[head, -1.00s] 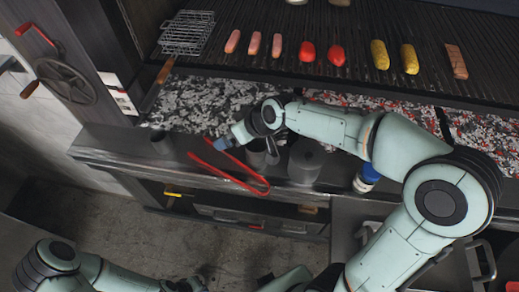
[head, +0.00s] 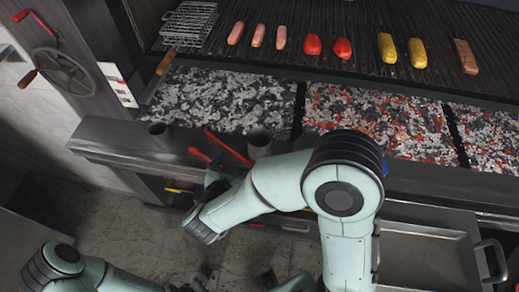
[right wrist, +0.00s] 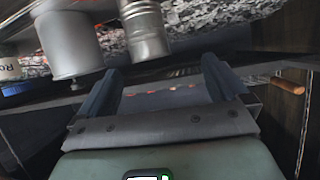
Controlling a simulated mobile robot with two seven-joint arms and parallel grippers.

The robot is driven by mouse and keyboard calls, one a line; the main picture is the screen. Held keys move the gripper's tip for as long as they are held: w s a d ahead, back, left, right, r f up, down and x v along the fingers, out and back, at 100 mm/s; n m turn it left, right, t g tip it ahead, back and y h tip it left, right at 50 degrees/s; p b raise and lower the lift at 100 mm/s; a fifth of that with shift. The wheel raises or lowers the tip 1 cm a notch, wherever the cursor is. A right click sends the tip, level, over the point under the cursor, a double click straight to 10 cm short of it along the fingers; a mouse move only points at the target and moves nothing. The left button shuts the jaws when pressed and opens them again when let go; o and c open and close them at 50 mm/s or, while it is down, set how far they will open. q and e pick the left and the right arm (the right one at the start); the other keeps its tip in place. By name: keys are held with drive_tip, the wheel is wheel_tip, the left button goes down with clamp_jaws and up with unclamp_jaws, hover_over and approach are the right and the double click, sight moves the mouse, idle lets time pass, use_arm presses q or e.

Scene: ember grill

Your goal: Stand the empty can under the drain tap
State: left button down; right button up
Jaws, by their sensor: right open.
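A ribbed silver can (right wrist: 145,30) stands at the top of the right wrist view, beside a larger smooth grey cylinder (right wrist: 68,42). A short stub (right wrist: 76,84) shows below the grey cylinder; I cannot tell whether it is the drain tap. In the head view the can (head: 259,145) stands on the front ledge, partly behind my right arm. My right gripper (right wrist: 160,88) is open and empty, with the can beyond its fingers and not between them. It also shows in the head view (head: 212,182), in front of the ledge. My left gripper is out of view.
Coals (head: 225,100) and the grill (head: 440,75) with food lie behind. A metal tray (head: 425,255) is at the lower right.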

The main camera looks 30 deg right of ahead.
sight(257, 149)
drive_tip(key=shift+g+h, duration=0.4)
drive_tip(key=shift+h, duration=0.2)
drive_tip(key=x, duration=0.2)
drive_tip(key=s+x, duration=0.1)
drive_tip(key=x, duration=0.2)
drive_tip(key=d+x, duration=0.1)
drive_tip(key=x, duration=0.1)
drive_tip(key=shift+d+f, duration=0.1)
drive_tip(key=shift+d, duration=0.1)
drive_tip(key=shift+w+x, duration=0.25)
drive_tip(key=shift+x, duration=2.45)
drive_tip(key=shift+a+r, duration=0.15)
drive_tip(key=shift+r, duration=0.1)
drive_tip(key=shift+c, duration=0.3)
drive_tip(key=c, duration=1)
drive_tip(key=shift+o, duration=0.2)
drive_tip(key=shift+r, duration=0.1)
